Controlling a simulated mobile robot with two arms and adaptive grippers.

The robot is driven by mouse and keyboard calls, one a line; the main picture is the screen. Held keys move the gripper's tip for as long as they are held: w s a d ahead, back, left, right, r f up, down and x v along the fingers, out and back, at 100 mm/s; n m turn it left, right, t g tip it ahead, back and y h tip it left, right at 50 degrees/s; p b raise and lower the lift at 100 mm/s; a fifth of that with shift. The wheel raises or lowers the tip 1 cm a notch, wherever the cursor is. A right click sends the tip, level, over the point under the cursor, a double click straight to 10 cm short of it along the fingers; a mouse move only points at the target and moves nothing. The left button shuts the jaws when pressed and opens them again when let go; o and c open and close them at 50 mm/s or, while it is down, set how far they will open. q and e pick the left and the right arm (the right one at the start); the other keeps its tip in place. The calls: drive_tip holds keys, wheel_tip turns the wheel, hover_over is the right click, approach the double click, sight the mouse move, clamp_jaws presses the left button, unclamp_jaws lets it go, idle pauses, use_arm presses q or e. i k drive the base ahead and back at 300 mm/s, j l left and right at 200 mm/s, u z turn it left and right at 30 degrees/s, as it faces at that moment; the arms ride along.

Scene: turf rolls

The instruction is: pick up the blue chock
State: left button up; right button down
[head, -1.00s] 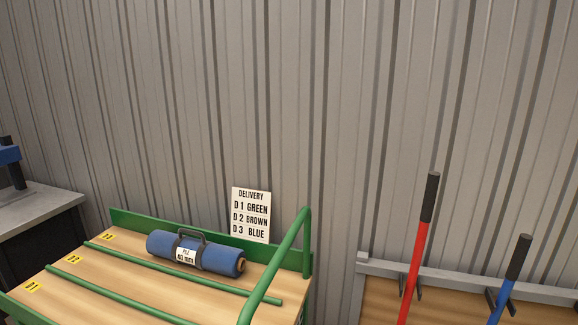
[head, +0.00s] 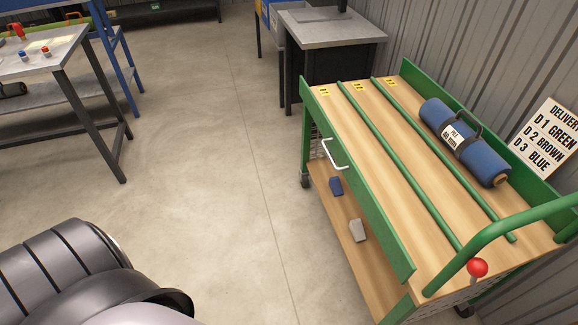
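A small dark blue block, which looks like the blue chock (head: 336,186), lies on the lower wooden shelf (head: 342,219) of the green cart, near its far end. A pale grey block (head: 357,230) lies on the same shelf, nearer to me. Neither of my grippers is in view. A dark rounded part of my own body fills the lower left corner.
The green cart (head: 350,183) has a white handle (head: 334,154) on its side and a red knob (head: 477,268). A blue roll (head: 464,143) lies on top. The floor (head: 220,190) left of the cart is clear. A workbench (head: 45,52) stands at the left.

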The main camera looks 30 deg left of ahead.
sight(334, 183)
drive_tip(key=u, duration=0.65)
drive_tip(key=z, duration=0.35)
drive_tip(key=i+j+z, duration=0.1)
drive_tip(key=j+z, duration=0.65)
drive_tip(key=z, duration=0.15)
drive_tip(key=j+z, duration=0.45)
drive_tip(key=i, duration=0.05)
